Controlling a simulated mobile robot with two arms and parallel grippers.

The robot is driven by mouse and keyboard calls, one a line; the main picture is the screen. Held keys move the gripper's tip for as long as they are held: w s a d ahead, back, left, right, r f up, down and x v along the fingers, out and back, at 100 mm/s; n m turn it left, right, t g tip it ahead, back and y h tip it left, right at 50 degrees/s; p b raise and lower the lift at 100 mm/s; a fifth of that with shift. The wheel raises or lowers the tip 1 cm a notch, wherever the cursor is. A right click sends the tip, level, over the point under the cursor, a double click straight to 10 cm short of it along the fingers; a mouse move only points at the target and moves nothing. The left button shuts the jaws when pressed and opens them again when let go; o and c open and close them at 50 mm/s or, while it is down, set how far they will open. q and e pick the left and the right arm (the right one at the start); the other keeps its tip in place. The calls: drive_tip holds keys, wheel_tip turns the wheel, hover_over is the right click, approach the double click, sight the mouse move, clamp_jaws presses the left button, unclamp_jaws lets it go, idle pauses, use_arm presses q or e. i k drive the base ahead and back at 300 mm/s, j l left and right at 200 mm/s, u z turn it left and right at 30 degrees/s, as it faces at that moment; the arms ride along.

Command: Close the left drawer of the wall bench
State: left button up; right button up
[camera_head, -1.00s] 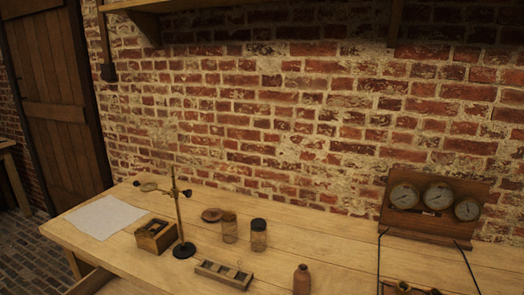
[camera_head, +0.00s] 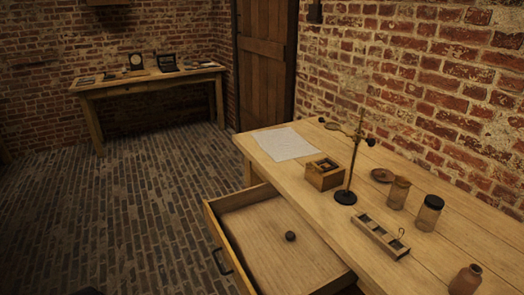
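The wall bench (camera_head: 412,268) is a long wooden table along the brick wall at the right. Its left drawer (camera_head: 262,248) is pulled out well to the front, with a dark handle (camera_head: 222,261) on its front panel. The drawer's near right end is partly cut off by the frame and the bench edge. Neither of my grippers can be made out.
On the bench are a paper sheet (camera_head: 286,144), a wooden box (camera_head: 325,174), a metal stand (camera_head: 346,196), a slotted tray (camera_head: 380,236), jars (camera_head: 429,213) and a brown bottle (camera_head: 465,280). Another table (camera_head: 150,78) stands at the back. The brick floor (camera_head: 125,205) left of the drawer is clear.

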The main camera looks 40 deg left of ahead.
sight(249, 227)
drive_tip(key=u, duration=1.55)
drive_tip(key=z, duration=0.45)
drive_tip(key=j+z, duration=0.15)
drive_tip(key=z, duration=0.8)
drive_tip(key=k+j+z, duration=0.15)
drive_tip(key=k+j, duration=0.2)
